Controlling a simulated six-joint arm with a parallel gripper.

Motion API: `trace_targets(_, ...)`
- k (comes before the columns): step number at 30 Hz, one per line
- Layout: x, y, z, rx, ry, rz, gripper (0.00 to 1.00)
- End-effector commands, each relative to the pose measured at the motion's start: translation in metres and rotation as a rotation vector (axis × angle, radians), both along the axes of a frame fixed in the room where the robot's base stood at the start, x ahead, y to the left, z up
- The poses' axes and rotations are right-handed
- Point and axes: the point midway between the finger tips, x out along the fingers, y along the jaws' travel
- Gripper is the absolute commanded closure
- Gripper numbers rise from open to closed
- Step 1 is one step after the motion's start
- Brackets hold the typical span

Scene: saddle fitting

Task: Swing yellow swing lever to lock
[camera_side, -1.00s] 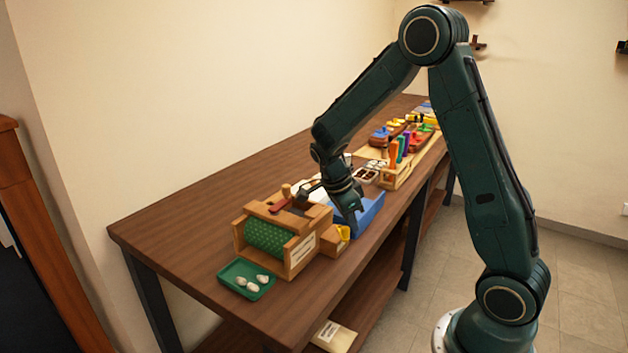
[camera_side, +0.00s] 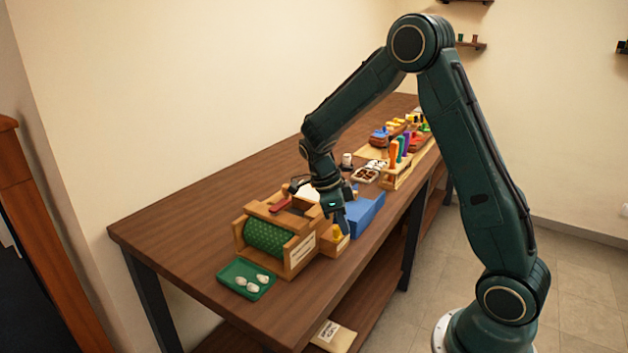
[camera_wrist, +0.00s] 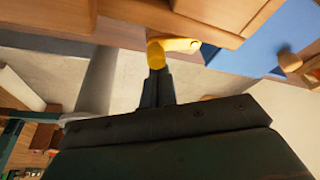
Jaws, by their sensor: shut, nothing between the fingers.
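The yellow swing lever (camera_side: 338,232) is on the right end of the wooden fixture (camera_side: 307,247), beside the blue block. In the wrist view the lever (camera_wrist: 180,45) shows a round knob at its left and a short arm reaching right along the wood edge. My gripper (camera_side: 343,228) is shut and empty, with its fingertips down at the lever. In the wrist view the fingertips (camera_wrist: 156,75) are right by the yellow knob and overlap it; I cannot tell whether they touch it.
The green roller (camera_side: 265,238) lies in the fixture's left part. A green tray (camera_side: 246,279) with white pieces sits in front. A rack (camera_side: 395,175) with colored handles stands farther back. The left tabletop is clear.

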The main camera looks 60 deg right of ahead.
Motion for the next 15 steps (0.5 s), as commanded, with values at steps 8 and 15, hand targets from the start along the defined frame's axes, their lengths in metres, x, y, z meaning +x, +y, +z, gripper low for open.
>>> trace_targets(8, 0.0085, 0.0051, -0.0003, 0.000, 0.000, 0.003, 1.00)
trace_targets(15, 0.0118, 0.0066, -0.0002, 0.000, 0.000, 0.003, 1.00)
